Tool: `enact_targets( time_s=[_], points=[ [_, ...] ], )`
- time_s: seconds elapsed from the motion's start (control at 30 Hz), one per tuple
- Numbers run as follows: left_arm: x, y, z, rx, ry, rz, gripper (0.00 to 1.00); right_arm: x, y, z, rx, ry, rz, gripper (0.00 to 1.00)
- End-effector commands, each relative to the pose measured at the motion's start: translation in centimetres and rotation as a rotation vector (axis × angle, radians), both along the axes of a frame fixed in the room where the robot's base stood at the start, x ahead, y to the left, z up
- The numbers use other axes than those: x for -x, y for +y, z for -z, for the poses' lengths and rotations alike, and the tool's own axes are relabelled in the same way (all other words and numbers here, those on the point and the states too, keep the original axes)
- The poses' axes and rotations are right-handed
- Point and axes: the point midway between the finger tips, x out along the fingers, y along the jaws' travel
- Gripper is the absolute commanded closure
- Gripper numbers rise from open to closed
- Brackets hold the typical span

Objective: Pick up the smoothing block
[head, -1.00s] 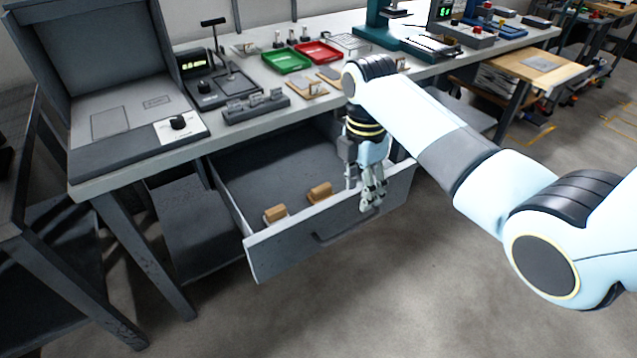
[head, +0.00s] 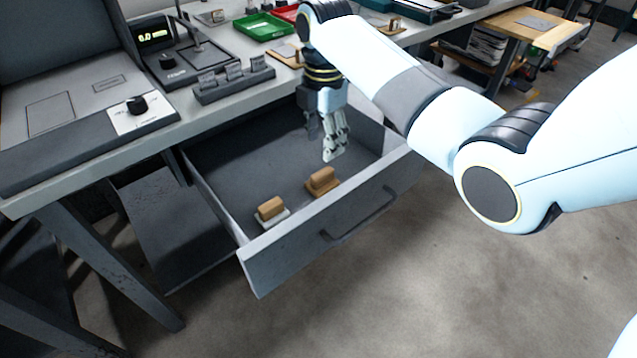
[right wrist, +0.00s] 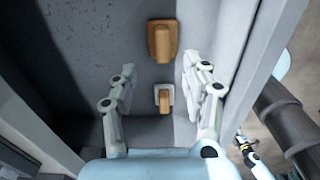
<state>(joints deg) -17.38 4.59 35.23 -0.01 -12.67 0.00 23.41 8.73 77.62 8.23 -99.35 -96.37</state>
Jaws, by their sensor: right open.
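Two small wooden-handled blocks lie in the open drawer near its front; I cannot tell by name which is the smoothing block. One block (head: 271,211) has a pale base and a tan handle; it also shows in the right wrist view (right wrist: 163,98). The other block (head: 321,181) is tan throughout, base and handle, and shows higher in the right wrist view (right wrist: 162,40). My right gripper (head: 327,146) is open and empty above the drawer, behind and right of the tan block. In the right wrist view its fingers flank the pale-based block without touching it.
The grey drawer (head: 322,219) is pulled out below the bench, its walls standing around the blocks. The bench top (head: 190,120) overhangs its back. A green tray (head: 263,27) and slotted holder (head: 234,84) sit above. The drawer floor behind the blocks is clear.

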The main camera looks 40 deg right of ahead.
Motion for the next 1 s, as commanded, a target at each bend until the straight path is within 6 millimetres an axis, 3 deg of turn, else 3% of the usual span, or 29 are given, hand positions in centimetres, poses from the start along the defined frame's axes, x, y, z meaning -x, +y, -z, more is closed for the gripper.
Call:
enact_targets(
  time_s=[0.1,0.37,0.6,0.93,1.0],
  points=[
    [-0.1,0.0,0.6,0.0,-0.002,0.0,0.6,0.1,0.1,2.4,-0.001,0.004,0.0,0.52],
    [-0.3,0.0,1.2,0.0,-0.006,0.0,0.6,0.2,0.2,4.8,-0.001,0.003,0.0,0.52],
    [-0.2,0.0,2.3,0.0,-0.004,0.0,0.6,0.4,0.4,8.5,0.0,0.003,0.0,0.52],
    [-0.1,0.0,2.4,0.0,-0.003,0.0,0.6,0.4,0.5,9.2,0.0,0.001,-0.001,0.52],
    [-0.1,0.0,2.4,0.0,-0.002,0.0,0.6,0.4,0.5,9.2,0.0,0.001,-0.001,0.6]
  ],
)
